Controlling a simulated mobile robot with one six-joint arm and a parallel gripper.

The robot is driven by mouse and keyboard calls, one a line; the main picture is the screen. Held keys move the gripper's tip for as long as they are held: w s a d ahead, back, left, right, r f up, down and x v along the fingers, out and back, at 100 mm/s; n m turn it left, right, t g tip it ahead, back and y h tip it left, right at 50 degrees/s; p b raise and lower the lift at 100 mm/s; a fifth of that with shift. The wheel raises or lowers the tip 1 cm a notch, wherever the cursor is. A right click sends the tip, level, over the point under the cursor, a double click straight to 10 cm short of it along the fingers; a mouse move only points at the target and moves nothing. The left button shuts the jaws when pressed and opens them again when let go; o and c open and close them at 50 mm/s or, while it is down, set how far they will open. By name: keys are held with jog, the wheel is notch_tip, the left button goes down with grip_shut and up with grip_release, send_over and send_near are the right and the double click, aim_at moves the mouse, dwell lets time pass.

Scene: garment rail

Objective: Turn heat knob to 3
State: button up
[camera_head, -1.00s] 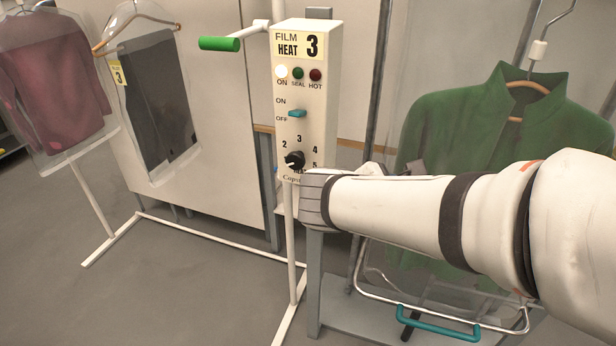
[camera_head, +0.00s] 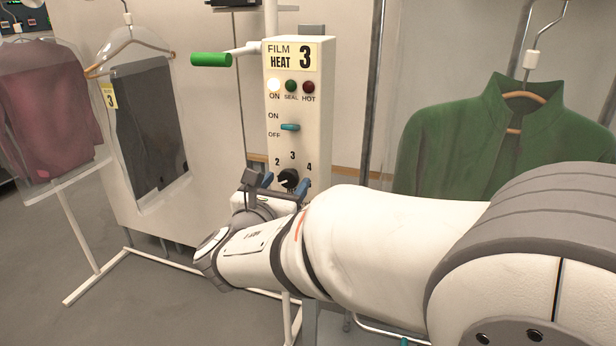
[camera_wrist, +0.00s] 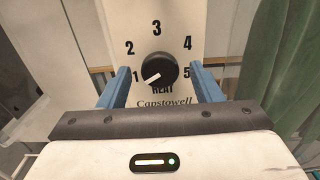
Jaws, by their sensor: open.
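The black heat knob (camera_head: 288,179) is on the lower front of the cream control box (camera_head: 313,140). In the wrist view the knob (camera_wrist: 159,70) has a white pointer mark aimed down-left, close to the 1. The numbers 1 to 5 run in an arc around it. My gripper (camera_head: 285,185) is open, with one blue finger on each side of the knob. In the wrist view my gripper (camera_wrist: 161,85) shows a gap between each finger and the knob. Whether the fingertips reach the knob's depth is unclear.
The box carries a FILM HEAT 3 label (camera_head: 292,56), a lit ON lamp (camera_head: 274,86) and a teal on/off switch (camera_head: 290,127). A green-handled lever (camera_head: 211,60) sticks out left. A green jacket (camera_head: 500,135) hangs right; bagged garments hang left.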

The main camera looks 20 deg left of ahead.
jog(key=shift+w, duration=0.5)
jog(key=shift+c, duration=0.3)
jog(key=c, duration=0.9)
